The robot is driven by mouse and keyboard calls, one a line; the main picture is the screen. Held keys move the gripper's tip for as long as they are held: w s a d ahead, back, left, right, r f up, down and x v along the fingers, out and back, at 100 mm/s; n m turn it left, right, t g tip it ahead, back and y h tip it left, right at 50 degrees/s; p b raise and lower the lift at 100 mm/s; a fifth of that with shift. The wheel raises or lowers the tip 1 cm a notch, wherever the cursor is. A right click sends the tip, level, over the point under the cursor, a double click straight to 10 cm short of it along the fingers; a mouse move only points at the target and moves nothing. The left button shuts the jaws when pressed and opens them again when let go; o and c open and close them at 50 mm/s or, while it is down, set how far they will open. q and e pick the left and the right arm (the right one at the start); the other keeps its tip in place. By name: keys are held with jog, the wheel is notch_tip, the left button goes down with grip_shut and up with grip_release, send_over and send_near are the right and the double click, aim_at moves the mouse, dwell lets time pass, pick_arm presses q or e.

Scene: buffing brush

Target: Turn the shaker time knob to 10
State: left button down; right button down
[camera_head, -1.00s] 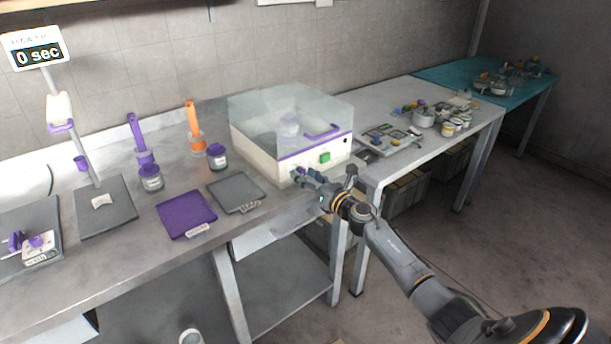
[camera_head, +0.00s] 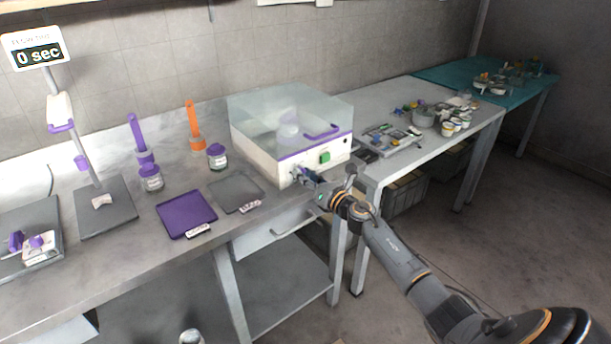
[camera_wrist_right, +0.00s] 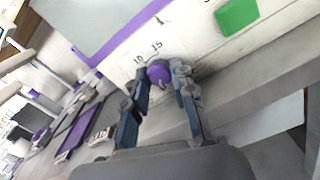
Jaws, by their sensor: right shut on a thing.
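The shaker (camera_head: 262,158) is a white box with a clear lid and purple trim, standing on the grey bench. Its purple time knob (camera_wrist_right: 158,72) is on the front panel, with the printed numbers 10 and 15 beside it in the right wrist view. My right gripper (camera_wrist_right: 162,76) is shut on the knob, one finger on each side; in the head view the gripper (camera_head: 303,177) reaches the shaker's lower front and largely hides the knob. I cannot read the knob's setting for certain. My left gripper is not in view.
A green button (camera_head: 324,157) is on the shaker front, right of the knob; it also shows in the right wrist view (camera_wrist_right: 236,15). A purple tray (camera_head: 186,213) and a grey tray (camera_head: 236,193) lie left of the shaker. A drawer front (camera_head: 275,232) is under the bench edge.

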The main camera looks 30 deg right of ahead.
jog(key=m+p, duration=0.1)
jog(key=m, duration=0.5)
jog(key=m+p, duration=0.1)
jog(key=m, duration=0.4)
jog(key=shift+m+p, duration=0.35)
jog(key=shift+m, duration=0.05)
jog(key=m+p, duration=0.1)
jog(key=m, duration=0.5)
jog(key=shift+m+p, duration=0.3)
jog(key=shift+p, duration=0.05)
jog(key=m+p, duration=0.1)
jog(key=m, duration=0.3)
jog(key=shift+m, duration=0.4)
jog(key=shift+f, duration=0.1)
jog(key=c, duration=1.1)
grip_release()
